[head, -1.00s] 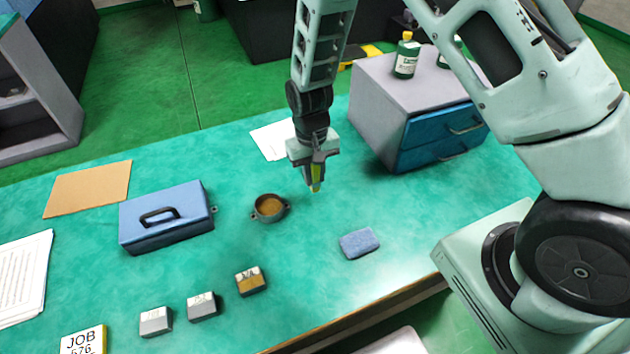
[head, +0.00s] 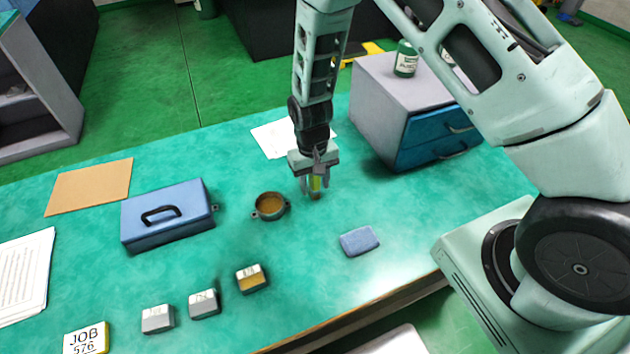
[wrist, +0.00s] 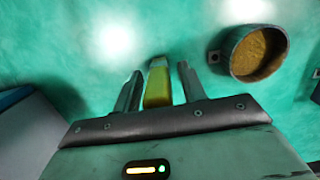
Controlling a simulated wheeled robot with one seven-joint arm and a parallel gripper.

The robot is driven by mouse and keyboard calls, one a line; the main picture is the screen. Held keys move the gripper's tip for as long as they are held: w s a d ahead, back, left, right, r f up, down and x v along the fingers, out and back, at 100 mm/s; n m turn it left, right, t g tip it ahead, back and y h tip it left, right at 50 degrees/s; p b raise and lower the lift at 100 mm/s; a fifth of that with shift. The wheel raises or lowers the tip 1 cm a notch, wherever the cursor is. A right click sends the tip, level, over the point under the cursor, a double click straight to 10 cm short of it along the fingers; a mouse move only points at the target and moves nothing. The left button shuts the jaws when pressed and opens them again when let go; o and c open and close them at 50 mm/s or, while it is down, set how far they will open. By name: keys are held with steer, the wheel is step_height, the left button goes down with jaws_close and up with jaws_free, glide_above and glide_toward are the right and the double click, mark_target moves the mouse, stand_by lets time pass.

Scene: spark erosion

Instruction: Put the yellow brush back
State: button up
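The yellow brush (head: 315,184) is small and roughly upright, low over the green table, right of the round cup (head: 270,205). Its lower end looks at or near the table surface; I cannot tell whether it touches. My gripper (head: 316,188) points down with its fingers spread on either side of the brush. In the wrist view the brush (wrist: 157,88) lies between the two fingers (wrist: 159,85), with a narrow gap at each side. The cup also shows in the wrist view (wrist: 257,53), with brown contents, apart from the brush.
A blue box (head: 165,215) with a handle stands left. A blue sponge-like block (head: 360,241) lies front right. Several small labelled blocks stand along the front, one here (head: 252,278). A grey cabinet (head: 375,108) with blue drawers stands back right. Table around my gripper is clear.

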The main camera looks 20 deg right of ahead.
steer(key=r, duration=0.4)
steer(key=w+r+b, duration=0.1)
steer(key=r, duration=0.3)
steer(key=r+b, duration=0.1)
steer(key=r, duration=0.2)
steer(key=shift+w+r, duration=0.2)
steer(key=shift+r, duration=0.2)
steer(key=s+a+r+n+y, duration=0.1)
steer(key=s+a+r+n, duration=0.15)
steer(key=s+r, duration=0.3)
steer(key=s+a+r+n, duration=0.1)
steer(key=s+a+r, duration=0.3)
steer(key=s+r, duration=0.15)
steer(key=s+r+n+t, duration=0.1)
steer(key=s+r+n, duration=0.2)
steer(key=s, duration=1.1)
steer(key=shift+d+n, duration=0.15)
steer(key=shift+n, duration=0.5)
